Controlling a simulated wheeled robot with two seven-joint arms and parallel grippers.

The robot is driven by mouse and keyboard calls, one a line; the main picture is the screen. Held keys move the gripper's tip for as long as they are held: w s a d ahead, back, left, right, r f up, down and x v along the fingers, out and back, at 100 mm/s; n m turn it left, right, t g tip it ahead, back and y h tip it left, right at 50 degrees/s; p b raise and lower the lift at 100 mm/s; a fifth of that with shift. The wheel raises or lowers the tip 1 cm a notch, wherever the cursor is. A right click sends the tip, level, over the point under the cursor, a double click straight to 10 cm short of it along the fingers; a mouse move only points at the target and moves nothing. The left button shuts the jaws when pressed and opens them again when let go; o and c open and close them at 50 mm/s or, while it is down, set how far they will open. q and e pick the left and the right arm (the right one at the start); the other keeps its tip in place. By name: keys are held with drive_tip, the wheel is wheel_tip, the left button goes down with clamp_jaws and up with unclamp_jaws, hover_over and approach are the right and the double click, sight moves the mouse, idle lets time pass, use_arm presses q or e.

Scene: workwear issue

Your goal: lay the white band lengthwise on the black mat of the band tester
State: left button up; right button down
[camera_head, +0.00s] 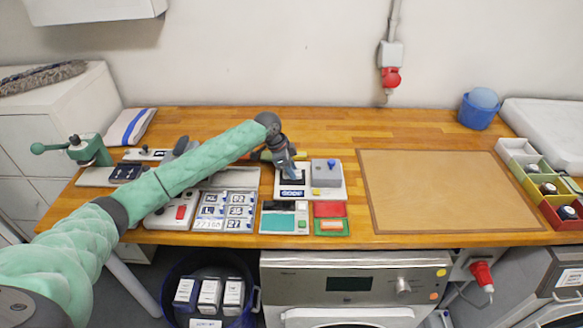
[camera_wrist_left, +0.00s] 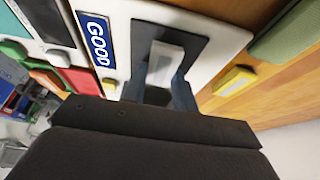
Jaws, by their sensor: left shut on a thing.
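The band tester (camera_head: 336,192) is a white plate with a black mat, a grey box with a blue button and a blue GOOD label. The black mat (camera_wrist_left: 143,38) shows in the left wrist view; in the head view my gripper partly covers it. My left gripper (camera_head: 291,173) is over the mat, pointing down, and shut on the white band (camera_wrist_left: 164,64). The band shows between the fingers, its long side running roughly along the mat. I cannot tell whether it touches the mat. My right gripper is in neither view.
Left of the tester lie a tray of labelled cards (camera_head: 228,211) and a red-buttoned device (camera_head: 180,212). In front are a teal-topped device (camera_head: 279,221) and red and green pads (camera_head: 330,209). A brown board (camera_head: 440,190) lies bare on the right, with coloured bins (camera_head: 533,178) beyond.

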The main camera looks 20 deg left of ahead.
use_arm(q)
drive_tip(key=shift+f, duration=0.15)
drive_tip(key=o, duration=0.9)
drive_tip(key=shift+o, duration=0.2)
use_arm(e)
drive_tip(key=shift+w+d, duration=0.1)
use_arm(q)
drive_tip(key=shift+a+r, duration=0.15)
drive_tip(key=shift+r, duration=0.3)
drive_tip(key=b+v, duration=0.1)
drive_tip(key=v, duration=0.1)
drive_tip(key=shift+a+r+b, duration=0.15)
drive_tip(key=shift+r+b, duration=0.1)
drive_tip(key=shift+b, duration=0.1)
drive_tip(key=w+b+v, duration=0.1)
drive_tip(key=b+v, duration=0.1)
drive_tip(key=v, duration=0.6)
drive_tip(key=shift+s+r, duration=0.35)
drive_tip(key=shift+s, duration=0.25)
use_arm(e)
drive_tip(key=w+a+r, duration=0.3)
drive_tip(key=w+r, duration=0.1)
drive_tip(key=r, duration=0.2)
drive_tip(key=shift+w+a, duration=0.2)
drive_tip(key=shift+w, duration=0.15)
